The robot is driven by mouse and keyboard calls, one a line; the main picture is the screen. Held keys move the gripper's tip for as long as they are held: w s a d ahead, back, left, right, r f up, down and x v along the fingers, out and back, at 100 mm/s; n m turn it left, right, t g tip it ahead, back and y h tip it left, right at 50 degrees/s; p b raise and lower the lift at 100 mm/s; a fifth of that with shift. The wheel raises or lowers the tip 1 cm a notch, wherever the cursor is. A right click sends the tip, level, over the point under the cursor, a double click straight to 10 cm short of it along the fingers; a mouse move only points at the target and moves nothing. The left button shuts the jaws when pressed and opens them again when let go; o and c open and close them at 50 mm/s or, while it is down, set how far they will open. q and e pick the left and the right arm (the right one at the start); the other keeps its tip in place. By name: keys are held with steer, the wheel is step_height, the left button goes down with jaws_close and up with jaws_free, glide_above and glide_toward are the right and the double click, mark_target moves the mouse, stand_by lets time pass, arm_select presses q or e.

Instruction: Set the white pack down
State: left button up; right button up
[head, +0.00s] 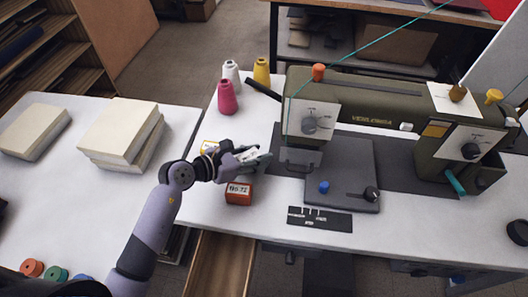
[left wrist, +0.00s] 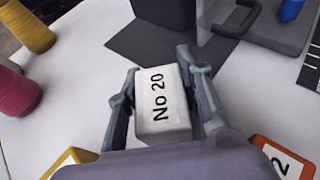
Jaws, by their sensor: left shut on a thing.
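The white pack (left wrist: 163,98), marked "No 20", is between the fingers of my left gripper (left wrist: 160,90), which is shut on it. In the head view the left gripper (head: 250,156) is over the white table, left of the sewing machine, and the white pack (head: 245,156) shows partly between its fingers. An orange pack (head: 239,192) lies on the table just below the gripper in the picture. A yellow pack (head: 210,146) shows partly behind my wrist. I cannot tell how far the white pack is above the table. My right gripper is not in view.
The sewing machine (head: 375,100) stands to the right, with a grey plate (head: 345,170) in front. Pink (head: 228,98), white (head: 231,72) and yellow (head: 262,71) thread cones stand behind the gripper. Pale blocks (head: 122,130) lie on the left table. An open drawer (head: 218,264) is below.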

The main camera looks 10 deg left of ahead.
arm_select(q)
steer(key=x, duration=0.3)
steer(key=shift+d, duration=0.1)
steer(key=o, duration=0.7)
steer(key=shift+f, duration=0.15)
steer(key=shift+o, duration=0.8)
